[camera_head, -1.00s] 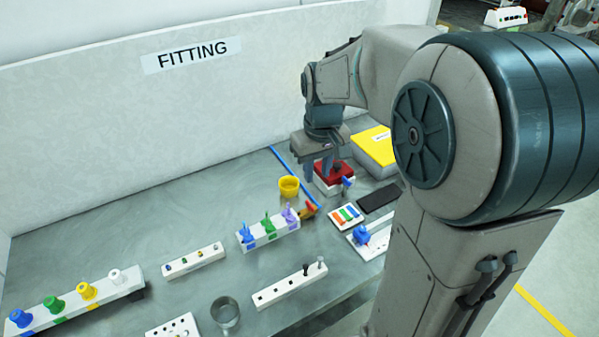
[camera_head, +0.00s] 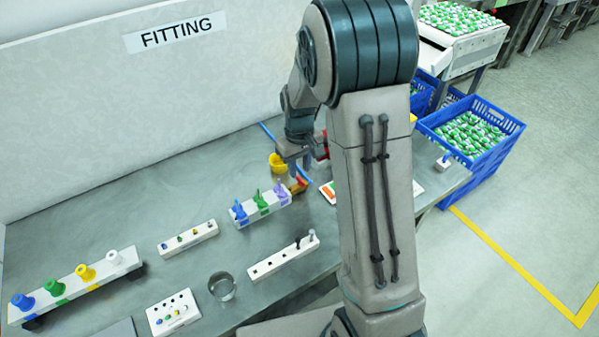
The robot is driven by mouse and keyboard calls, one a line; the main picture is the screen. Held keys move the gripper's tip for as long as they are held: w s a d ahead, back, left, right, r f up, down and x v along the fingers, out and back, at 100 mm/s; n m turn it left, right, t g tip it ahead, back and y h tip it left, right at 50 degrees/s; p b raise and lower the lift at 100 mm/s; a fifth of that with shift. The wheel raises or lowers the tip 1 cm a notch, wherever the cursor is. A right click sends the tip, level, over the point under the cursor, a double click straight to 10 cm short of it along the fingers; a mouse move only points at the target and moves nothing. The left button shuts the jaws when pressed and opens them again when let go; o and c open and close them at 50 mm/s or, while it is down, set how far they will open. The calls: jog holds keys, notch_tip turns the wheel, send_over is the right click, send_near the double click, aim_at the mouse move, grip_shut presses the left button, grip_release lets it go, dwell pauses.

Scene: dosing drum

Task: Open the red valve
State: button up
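A small orange-red handle (camera_head: 298,187) sits on the bench at the right end of the white block (camera_head: 262,209) with blue, green and purple valve handles. It is the red valve-like piece I can make out. A red-topped box (camera_head: 321,146) shows partly behind my arm. My gripper (camera_head: 296,167) points down just above the orange-red handle, next to the yellow cup (camera_head: 277,162). The fingers are small and partly overlapped by the cup and arm, so I cannot tell their opening or whether they touch the handle.
A white rail with blue, green, yellow and white knobs (camera_head: 75,287) lies at the front left. Small white socket blocks (camera_head: 188,238) and a clear glass (camera_head: 222,286) stand on the bench. Blue crates (camera_head: 483,165) of green-white items stand at the right.

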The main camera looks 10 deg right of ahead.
aim_at(299, 178)
jog(key=shift+f, duration=1.75)
grip_shut()
jog(key=shift+m, duration=0.3)
jog(key=m+b, duration=0.1)
jog(key=m, duration=0.2)
jog(key=shift+d, duration=0.1)
jog(key=shift+m+b, duration=0.5)
jog(key=shift+m, duration=2)
jog(key=shift+d, duration=0.1)
